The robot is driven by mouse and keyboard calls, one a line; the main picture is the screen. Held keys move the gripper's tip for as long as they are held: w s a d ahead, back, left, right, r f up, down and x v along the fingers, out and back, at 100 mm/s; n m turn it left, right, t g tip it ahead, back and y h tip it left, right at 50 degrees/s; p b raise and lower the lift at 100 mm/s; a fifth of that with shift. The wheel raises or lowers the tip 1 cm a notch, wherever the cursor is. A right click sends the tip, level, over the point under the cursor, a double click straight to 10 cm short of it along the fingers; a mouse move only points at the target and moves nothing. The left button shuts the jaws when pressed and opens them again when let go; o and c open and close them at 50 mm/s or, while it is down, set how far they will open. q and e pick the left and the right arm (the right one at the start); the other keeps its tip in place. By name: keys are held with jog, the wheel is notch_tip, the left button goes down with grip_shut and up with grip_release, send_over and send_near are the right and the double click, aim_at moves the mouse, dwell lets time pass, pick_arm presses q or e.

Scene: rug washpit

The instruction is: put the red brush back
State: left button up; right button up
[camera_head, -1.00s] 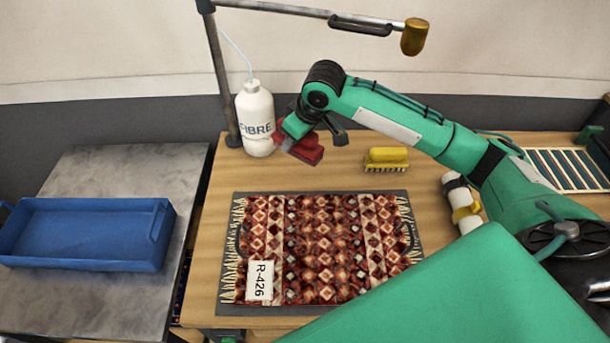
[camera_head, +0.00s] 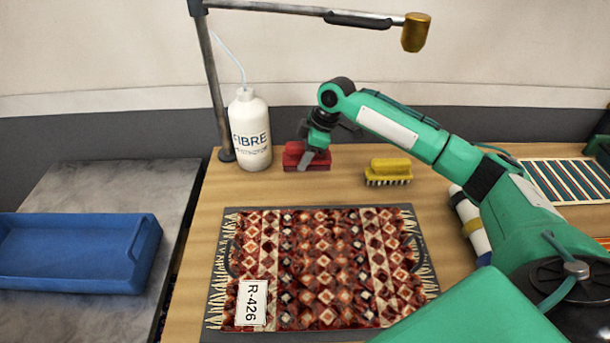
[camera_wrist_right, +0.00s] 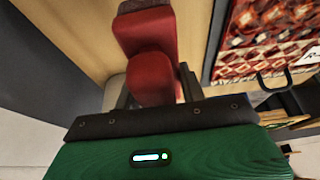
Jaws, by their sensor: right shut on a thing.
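The red brush (camera_head: 293,158) is at the back of the wooden table, between the white bottle and the yellow brush. My right gripper (camera_head: 312,158) is shut on it from above. In the right wrist view the red brush (camera_wrist_right: 148,35) sits between the finger pads of my right gripper (camera_wrist_right: 152,85), its red grip nearest the palm. The brush is level and at or very close to the tabletop; I cannot tell if it touches. Its bristles are mostly hidden. My left gripper is not in view.
A white FIBRE bottle (camera_head: 250,135) stands just left of the red brush, by a lamp post (camera_head: 214,90). A yellow brush (camera_head: 388,171) is to the right. A patterned rug (camera_head: 325,265) with tag R-426 lies in front. A blue tray (camera_head: 75,283) is at left.

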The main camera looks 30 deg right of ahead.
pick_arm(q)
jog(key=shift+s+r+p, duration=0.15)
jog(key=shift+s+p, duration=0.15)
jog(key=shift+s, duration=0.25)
pick_arm(e)
jog(key=shift+f, duration=3)
jog(key=shift+f, duration=0.1)
jog(key=o, duration=1)
jog(key=b+v, duration=0.1)
jog(key=v, duration=1)
jog(key=shift+b, duration=0.3)
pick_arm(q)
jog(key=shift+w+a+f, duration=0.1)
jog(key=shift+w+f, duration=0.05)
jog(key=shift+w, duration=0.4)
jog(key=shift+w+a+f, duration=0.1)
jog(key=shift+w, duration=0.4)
pick_arm(e)
jog(key=shift+s+d+r, duration=0.1)
jog(key=shift+r, duration=0.5)
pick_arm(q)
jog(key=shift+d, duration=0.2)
